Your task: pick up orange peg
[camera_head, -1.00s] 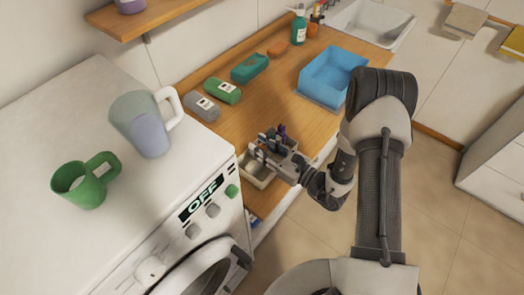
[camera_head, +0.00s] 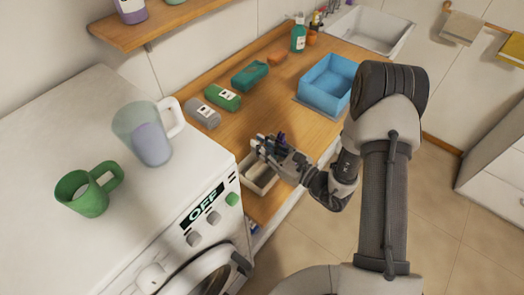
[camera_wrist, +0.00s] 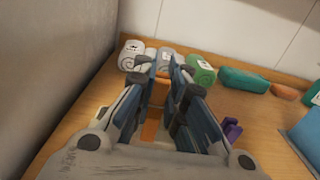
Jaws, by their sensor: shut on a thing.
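My gripper (camera_head: 262,146) is above a small pale tray (camera_head: 262,181) at the front edge of the wooden counter, beside the washing machine. In the wrist view my gripper (camera_wrist: 163,78) is shut on the orange peg (camera_wrist: 154,112), a narrow orange piece upright between the fingers. The peg's ends are partly hidden by the fingers. In the head view I cannot make out the peg. A purple piece (camera_wrist: 232,130) shows just right of the fingers in the wrist view.
A blue bin (camera_head: 329,84) stands to the right, near the sink (camera_head: 372,30). A jug (camera_head: 148,133) and a green mug (camera_head: 88,191) stand on the washer (camera_head: 140,215).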

